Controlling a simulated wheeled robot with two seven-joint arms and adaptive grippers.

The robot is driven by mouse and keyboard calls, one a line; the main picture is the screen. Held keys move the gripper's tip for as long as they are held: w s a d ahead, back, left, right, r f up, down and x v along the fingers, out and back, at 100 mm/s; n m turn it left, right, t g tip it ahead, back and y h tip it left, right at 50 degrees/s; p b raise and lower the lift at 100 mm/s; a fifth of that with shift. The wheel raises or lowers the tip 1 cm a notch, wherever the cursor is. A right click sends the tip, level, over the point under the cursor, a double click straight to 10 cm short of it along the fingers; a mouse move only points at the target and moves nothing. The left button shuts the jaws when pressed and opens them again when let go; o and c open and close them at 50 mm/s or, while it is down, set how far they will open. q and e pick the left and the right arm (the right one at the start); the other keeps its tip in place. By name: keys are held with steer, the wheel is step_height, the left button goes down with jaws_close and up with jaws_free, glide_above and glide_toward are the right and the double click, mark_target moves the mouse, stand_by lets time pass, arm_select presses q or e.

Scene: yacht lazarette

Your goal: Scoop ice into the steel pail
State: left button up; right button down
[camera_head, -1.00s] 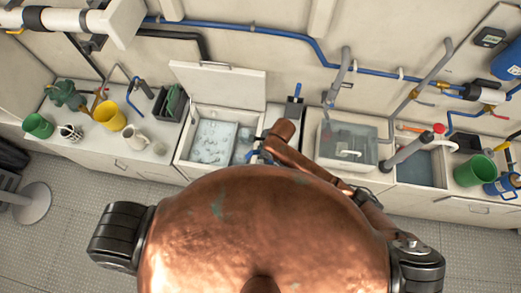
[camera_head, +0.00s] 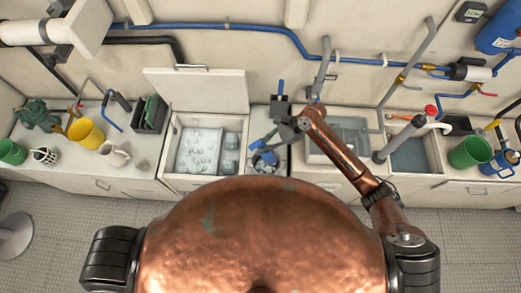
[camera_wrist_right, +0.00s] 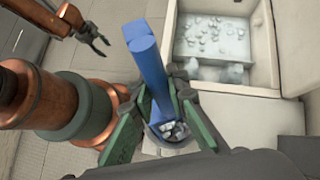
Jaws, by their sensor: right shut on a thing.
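My right gripper (camera_head: 270,145) is shut on a blue scoop (camera_head: 264,155), beside the ice box. In the right wrist view, the blue handle (camera_wrist_right: 150,70) stands up between the green-padded fingers (camera_wrist_right: 160,125). Ice cubes (camera_wrist_right: 172,130) show in a rounded grey vessel below; I cannot tell whether this is the scoop's bowl or the pail. A round steel-looking rim, probably the steel pail (camera_head: 276,166), is partly hidden under the gripper. The ice box (camera_head: 203,148) is open with ice in it. My left gripper (camera_wrist_right: 96,36) shows only in the wrist view, with its fingers apart.
The raised lid (camera_head: 200,88) stands behind the ice box. A sink (camera_head: 411,156) and a green bucket (camera_head: 470,152) are to the right. Pipes run along the wall.

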mark_target(252, 148)
steer(key=shift+s+a+r+p, duration=0.15)
steer(key=shift+a+r+p, duration=0.1)
steer(key=shift+p, duration=0.4)
steer(key=a+h+p, duration=0.1)
steer(key=p, duration=0.1)
steer(key=s+a+t+h+p, duration=0.1)
steer(key=a+r+h+p, duration=0.1)
steer(key=p, duration=0.1)
steer(key=shift+s+t+p, duration=0.35)
steer(key=shift+s+t, duration=0.05)
steer(key=shift+s+a+r+n+t+h, duration=0.1)
steer(key=shift+s+a+n+t+h, duration=0.1)
steer(key=shift+a+h, duration=0.25)
steer(key=shift+s+a+n+t+h, duration=0.15)
steer(key=shift+a+h, duration=0.15)
steer(key=shift+h, duration=0.15)
steer(key=shift+s+a+r+t+h, duration=0.25)
steer(key=shift+s+a+t+h, duration=0.25)
steer(key=shift+h, duration=0.4)
steer(key=shift+w+a, duration=0.1)
steer(key=shift+a, duration=0.05)
